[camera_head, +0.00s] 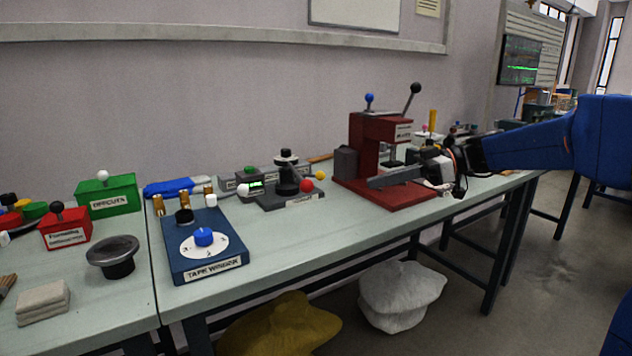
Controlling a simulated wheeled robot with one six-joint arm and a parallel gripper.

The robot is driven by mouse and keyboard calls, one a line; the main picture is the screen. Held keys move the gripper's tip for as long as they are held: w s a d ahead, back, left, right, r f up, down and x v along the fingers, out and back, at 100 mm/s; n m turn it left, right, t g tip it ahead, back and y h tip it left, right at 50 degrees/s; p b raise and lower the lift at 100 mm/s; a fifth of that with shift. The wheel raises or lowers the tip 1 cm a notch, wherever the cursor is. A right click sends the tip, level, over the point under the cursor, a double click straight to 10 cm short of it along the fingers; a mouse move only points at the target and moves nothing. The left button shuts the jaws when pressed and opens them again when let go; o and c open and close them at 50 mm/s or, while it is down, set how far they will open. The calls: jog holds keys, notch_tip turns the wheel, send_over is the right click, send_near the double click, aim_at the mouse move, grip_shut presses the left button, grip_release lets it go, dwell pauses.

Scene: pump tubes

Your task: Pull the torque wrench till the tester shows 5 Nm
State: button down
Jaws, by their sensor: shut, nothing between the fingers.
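My gripper (374,183) comes in from the right at the end of a blue arm. Its grey fingers are together and empty, pointing left over the base of the red press (383,145). A grey box with a small lit green display (256,184) stands at the back, left of the press; it may be the tester, but its reading is too small to make out. In front of it is a dark stand (287,176) with a black knob on top and white, red and yellow balls around it. I cannot pick out a torque wrench for certain.
A blue tape winder (208,258) stands left of the dark stand. Sacks (400,295) lie below.

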jog(key=a+n+y, duration=0.1)
jog(key=a, duration=1.1)
jog(key=shift+f+n+g, duration=0.3)
jog(key=shift+n+g, duration=0.1)
jog(key=s+a, duration=0.3)
jog(key=a, duration=0.2)
jog(key=shift+a, duration=0.3)
jog(key=shift+r, duration=0.1)
